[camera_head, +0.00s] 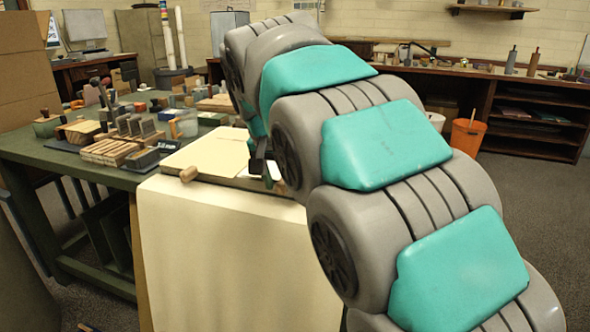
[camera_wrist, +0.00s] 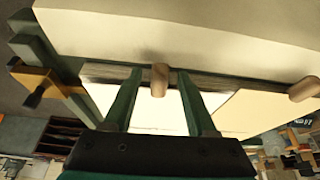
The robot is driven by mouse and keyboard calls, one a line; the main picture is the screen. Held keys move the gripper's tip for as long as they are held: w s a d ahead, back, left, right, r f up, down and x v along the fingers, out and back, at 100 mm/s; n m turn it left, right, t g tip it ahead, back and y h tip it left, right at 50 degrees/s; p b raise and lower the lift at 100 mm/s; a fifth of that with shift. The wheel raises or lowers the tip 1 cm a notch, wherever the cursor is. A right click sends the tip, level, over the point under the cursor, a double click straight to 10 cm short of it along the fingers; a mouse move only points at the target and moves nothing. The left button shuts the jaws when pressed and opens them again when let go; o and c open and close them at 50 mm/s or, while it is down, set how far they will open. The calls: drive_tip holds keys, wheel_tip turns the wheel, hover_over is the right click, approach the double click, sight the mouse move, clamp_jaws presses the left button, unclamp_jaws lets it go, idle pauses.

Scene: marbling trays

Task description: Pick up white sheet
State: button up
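The white sheet (camera_wrist: 158,112) lies flat on a board with a dark front edge in the wrist view. It shows between and beneath my two fingers. In the head view my arm hides most of that spot. My gripper (camera_wrist: 160,76) is open, with its two green fingers well apart and nothing held between them. A wooden peg (camera_wrist: 159,80) on the board's edge shows between the fingertips; I cannot tell how far off it is. My gripper also shows small and partly hidden at the board's edge in the head view (camera_head: 265,170).
A cream sheet (camera_wrist: 265,112) lies beside the white one; it also shows in the head view (camera_head: 208,152). A long cream cloth or paper (camera_head: 235,255) hangs at the front. A second peg (camera_head: 188,174) stands out there. A green table (camera_head: 50,155) with blocks and tools is at left.

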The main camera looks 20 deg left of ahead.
clamp_jaws()
idle(0.5)
